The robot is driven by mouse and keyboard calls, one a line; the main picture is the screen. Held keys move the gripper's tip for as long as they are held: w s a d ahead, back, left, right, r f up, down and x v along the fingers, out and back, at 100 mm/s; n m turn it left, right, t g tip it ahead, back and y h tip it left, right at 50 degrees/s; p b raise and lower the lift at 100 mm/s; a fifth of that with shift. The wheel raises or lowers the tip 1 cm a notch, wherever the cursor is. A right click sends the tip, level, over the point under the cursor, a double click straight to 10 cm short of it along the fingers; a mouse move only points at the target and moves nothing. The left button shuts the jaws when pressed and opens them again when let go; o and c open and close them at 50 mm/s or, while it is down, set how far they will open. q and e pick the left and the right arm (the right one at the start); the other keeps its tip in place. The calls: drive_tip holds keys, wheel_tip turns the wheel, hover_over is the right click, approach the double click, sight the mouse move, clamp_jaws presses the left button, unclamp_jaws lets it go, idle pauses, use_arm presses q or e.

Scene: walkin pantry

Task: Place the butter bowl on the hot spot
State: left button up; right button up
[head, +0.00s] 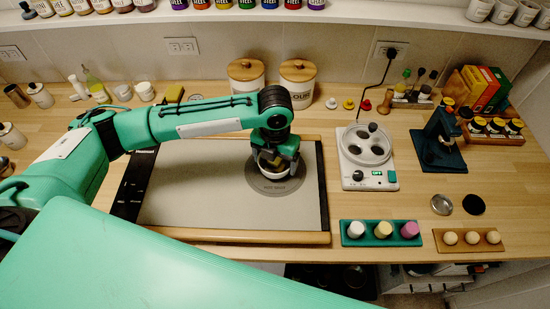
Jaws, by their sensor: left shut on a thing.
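My left gripper (273,160) reaches in from the left, pointing down, and is shut on the butter bowl (268,170). The bowl is small and whitish, and the gripper hides most of it, including its contents. It appears over the hot spot (277,187), a darker grey labelled disc at the right of the grey warming plate (190,190). I cannot tell whether the bowl touches the disc. My right gripper is not in view.
Two lidded canisters (299,90) stand behind the plate. A white device with a round holed top (354,177) stands to its right. A teal tray of coloured cylinders (381,238) and a wooden tray of balls (468,244) lie at the front right. The plate's left part is clear.

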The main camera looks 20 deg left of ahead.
sight(275, 168)
use_arm(q)
drive_tip(key=shift+f, duration=0.1)
drive_tip(key=o, duration=1)
wheel_tip(275, 168, up, 12)
drive_tip(key=b, duration=0.2)
drive_tip(key=shift+b, duration=0.35)
